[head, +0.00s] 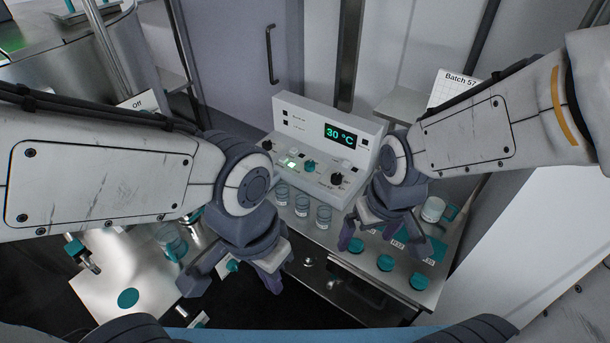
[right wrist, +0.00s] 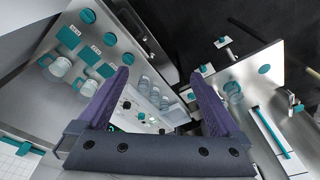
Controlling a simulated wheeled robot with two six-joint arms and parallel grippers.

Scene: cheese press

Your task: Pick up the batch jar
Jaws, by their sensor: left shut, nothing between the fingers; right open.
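No jar bears a readable batch name, so I cannot tell which one is the batch jar. A white-looking jar (head: 433,209) stands at the right end of the bench, partly behind my right gripper. Three clear jars (head: 302,205) stand in a row before the control box; they also show in the right wrist view (right wrist: 154,95). Another clear jar (head: 171,240) stands on the left table. My right gripper (head: 387,243) is open and empty above the bench; its fingers show in the right wrist view (right wrist: 160,75).
The control box (head: 330,143) reads 30 °C. A Batch 57 card (head: 455,88) stands at the back right. The left table (head: 108,270) has a teal disc on it. A dark gap separates the tables.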

